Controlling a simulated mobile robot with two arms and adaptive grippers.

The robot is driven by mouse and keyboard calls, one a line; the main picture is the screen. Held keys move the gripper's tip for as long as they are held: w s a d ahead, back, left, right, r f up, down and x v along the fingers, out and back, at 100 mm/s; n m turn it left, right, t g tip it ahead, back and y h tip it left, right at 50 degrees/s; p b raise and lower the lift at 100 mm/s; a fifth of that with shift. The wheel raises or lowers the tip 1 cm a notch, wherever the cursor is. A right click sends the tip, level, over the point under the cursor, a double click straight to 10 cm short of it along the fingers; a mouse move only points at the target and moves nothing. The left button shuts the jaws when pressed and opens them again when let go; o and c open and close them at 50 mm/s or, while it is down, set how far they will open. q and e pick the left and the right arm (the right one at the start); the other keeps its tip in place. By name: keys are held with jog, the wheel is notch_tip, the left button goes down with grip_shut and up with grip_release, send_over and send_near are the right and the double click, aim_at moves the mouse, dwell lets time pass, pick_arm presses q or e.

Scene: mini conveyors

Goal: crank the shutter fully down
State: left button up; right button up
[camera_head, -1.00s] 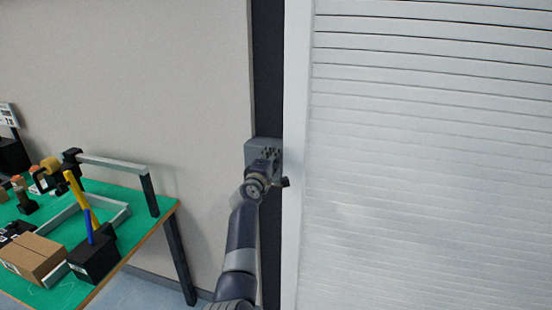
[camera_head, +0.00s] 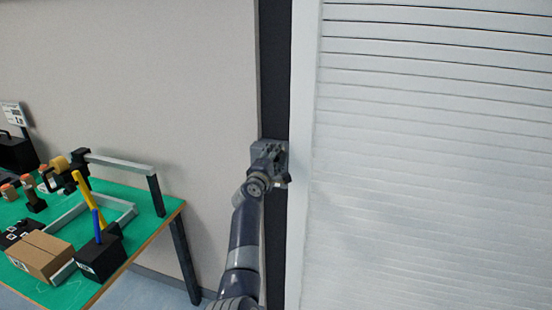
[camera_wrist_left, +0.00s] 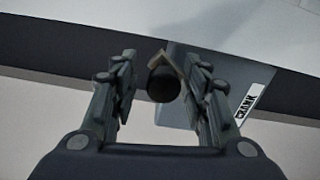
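The white slatted shutter (camera_head: 430,150) fills the right of the head view; its lower edge is out of view. A grey crank box (camera_head: 283,148) is on the dark strip left of the shutter frame. In the left wrist view, the box (camera_wrist_left: 190,105) bears a "CRANK" label (camera_wrist_left: 254,106). My right gripper is not in view.
A green-topped table (camera_head: 150,205) stands at lower left, with a cardboard box (camera_head: 40,255), a black holder (camera_head: 98,258) and several small items on it. A plain wall (camera_head: 140,80) is behind. The area before the shutter looks clear.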

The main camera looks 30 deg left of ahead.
pick_arm(q)
jog(key=shift+d+f, duration=0.1)
jog(key=shift+f, duration=0.05)
jog(key=v, duration=1.2)
dwell(1.5)
